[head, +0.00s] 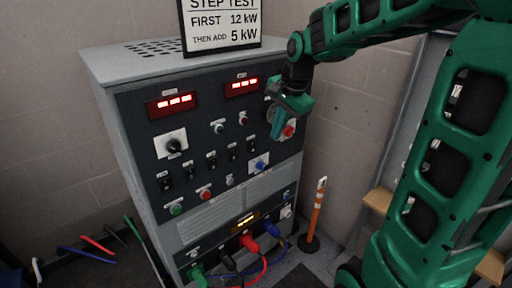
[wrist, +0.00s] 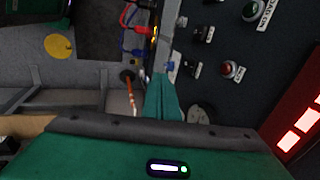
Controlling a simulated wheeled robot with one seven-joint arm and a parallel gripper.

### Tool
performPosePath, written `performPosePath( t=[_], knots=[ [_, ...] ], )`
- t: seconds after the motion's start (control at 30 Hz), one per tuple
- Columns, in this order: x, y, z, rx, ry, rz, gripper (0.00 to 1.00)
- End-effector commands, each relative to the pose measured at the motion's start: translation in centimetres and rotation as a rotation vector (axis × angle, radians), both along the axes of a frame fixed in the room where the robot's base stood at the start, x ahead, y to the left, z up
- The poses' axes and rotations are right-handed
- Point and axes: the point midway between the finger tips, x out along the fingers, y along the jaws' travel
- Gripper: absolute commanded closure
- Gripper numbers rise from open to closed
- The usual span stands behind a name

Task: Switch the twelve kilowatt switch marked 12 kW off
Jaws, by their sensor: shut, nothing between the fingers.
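The grey load cabinet (head: 125,150) has a dark front panel with a slanting row of small black toggle switches (head: 211,160). Their labels are too small to read, so I cannot tell which one is marked 12 kW or how it is set. Some black switches also show in the wrist view (wrist: 205,33), beside my fingers. My gripper (head: 277,130) is shut and empty at the panel's upper right, in front of a round dial and near a red knob (head: 289,131). It hides part of that corner. In the wrist view its green fingers (wrist: 160,85) are together.
Two red displays (head: 172,103) glow on the panel. Coloured cables (head: 262,262) plug in low at the front. An orange-white post (head: 316,212) stands right of the cabinet. A step-test sign (head: 222,25) stands on top. Loose cables lie on the left floor.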

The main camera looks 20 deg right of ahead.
Motion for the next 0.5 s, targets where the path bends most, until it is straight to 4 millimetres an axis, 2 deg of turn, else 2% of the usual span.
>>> performPosePath(
  t=[0.17,0.5],
  knots=[
    [1.35,0.72,0.19,0.026,-0.011,-0.034,1.00],
    [1.43,0.75,0.19,0.027,-0.011,-0.037,1.00]
  ],
)
